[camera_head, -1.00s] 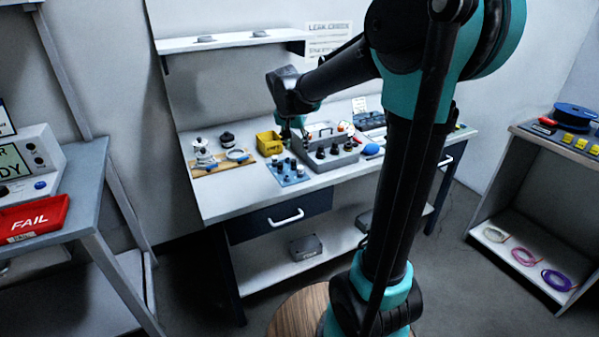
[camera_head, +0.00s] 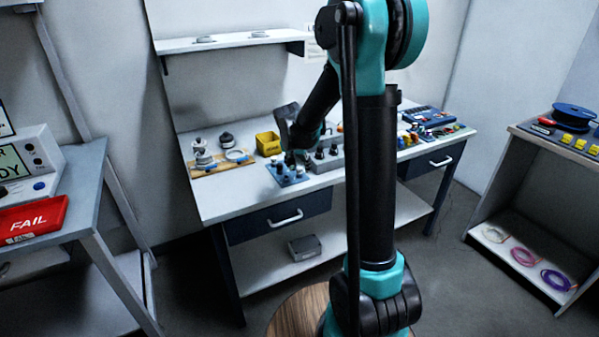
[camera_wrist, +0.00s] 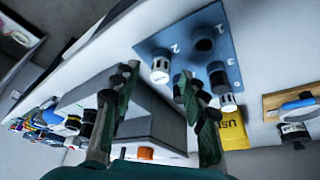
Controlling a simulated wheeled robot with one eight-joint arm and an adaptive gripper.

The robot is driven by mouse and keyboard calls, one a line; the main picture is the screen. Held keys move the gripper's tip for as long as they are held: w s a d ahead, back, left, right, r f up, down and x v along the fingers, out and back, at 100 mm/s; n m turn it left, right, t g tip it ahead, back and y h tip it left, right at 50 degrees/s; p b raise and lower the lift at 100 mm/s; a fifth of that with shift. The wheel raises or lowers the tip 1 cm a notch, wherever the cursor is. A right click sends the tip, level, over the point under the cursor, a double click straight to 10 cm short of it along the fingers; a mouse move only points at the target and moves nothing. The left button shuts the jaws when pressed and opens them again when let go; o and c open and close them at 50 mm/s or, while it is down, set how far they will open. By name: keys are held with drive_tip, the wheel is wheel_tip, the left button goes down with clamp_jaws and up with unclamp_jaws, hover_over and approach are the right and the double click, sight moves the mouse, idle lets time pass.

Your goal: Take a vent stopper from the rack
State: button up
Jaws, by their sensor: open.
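The rack (camera_head: 286,180) is a small blue board with printed numbers on the bench; it also shows in the wrist view (camera_wrist: 180,32). It bears several stoppers: a white-tipped one (camera_wrist: 160,72), another white-tipped one (camera_wrist: 228,102), and dark ones (camera_wrist: 204,45). Which of them is a vent stopper I cannot tell for sure. My gripper (camera_wrist: 160,100) is open, its two dark green fingers apart over the rack side of the bench. Its right finger overlaps a stopper in the wrist view. In the head view the gripper (camera_head: 290,158) is small, just above the rack, partly hidden by my arm.
A grey box with dark knobs (camera_head: 326,160) stands right beside the rack, close to my gripper. A yellow bin (camera_head: 268,143) stands behind the rack. A wooden board with fittings (camera_head: 218,165) lies to the left. The front bench strip is clear.

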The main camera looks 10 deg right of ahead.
sight(299, 168)
drive_tip(key=shift+w+f, duration=0.1)
drive_tip(key=shift+f, duration=0.25)
drive_tip(key=shift+c, duration=0.2)
drive_tip(key=c, duration=0.8)
drive_tip(key=shift+r, duration=0.1)
wheel_tip(299, 168, up, 20)
drive_tip(key=shift+o, duration=0.3)
clamp_jaws()
